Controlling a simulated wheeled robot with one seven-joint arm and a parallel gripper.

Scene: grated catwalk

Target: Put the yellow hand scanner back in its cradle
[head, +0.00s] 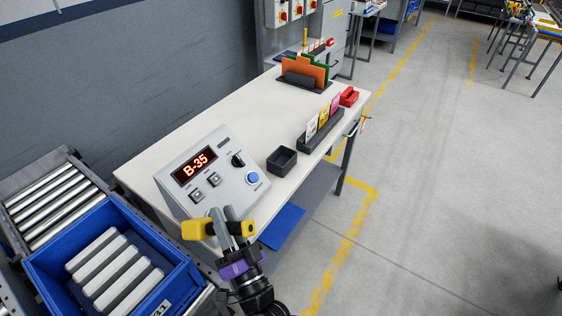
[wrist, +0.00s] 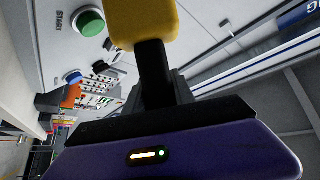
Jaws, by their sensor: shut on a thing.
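The yellow hand scanner (head: 198,229) is held at the near end of the bench, in front of the grey control box. My gripper (head: 232,226) is shut on it, with yellow showing on both sides of the grey fingers. In the wrist view the yellow part of the scanner (wrist: 143,22) fills the top middle. A small open black holder (head: 282,160) stands on the bench right of the control box and looks empty. I cannot tell for sure whether it is the cradle. The scanner is apart from it.
The control box (head: 210,172) shows B-35 and has several buttons and a knob. A card rack (head: 320,130), a red item (head: 349,96) and a folder stand (head: 301,82) are farther along the white bench (head: 180,138). A blue crate (head: 42,270) with pale blocks is at lower left.

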